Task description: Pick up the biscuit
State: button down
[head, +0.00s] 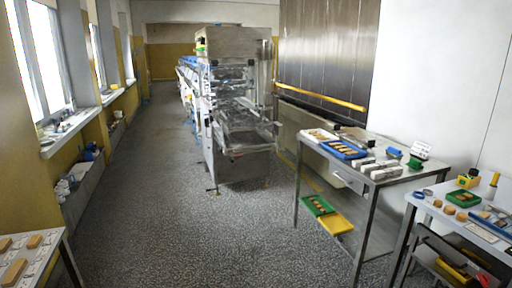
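My gripper is not in this view. Several small brown biscuit-like pieces show, and I cannot tell which one is the task's biscuit. Loose round ones, such as this biscuit (449,210), lie on the right table near its front edge. Other brown pieces lie in a blue tray (361,155) on the middle steel table, and more lie in a green tray (308,202) on its lower shelf. Larger brown oblong blocks (14,271) lie on the table at the lower left.
A steel machine (232,120) with a long conveyor stands in the middle back. The middle table (310,147) and right table (480,235) line the right wall. A yellow tray (337,223) sits on the low shelf. The grey speckled floor (190,235) is clear.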

aim_at(485, 215)
jog(key=z, duration=4.7)
jog(key=i, duration=0.1)
jog(key=u, duration=3.25)
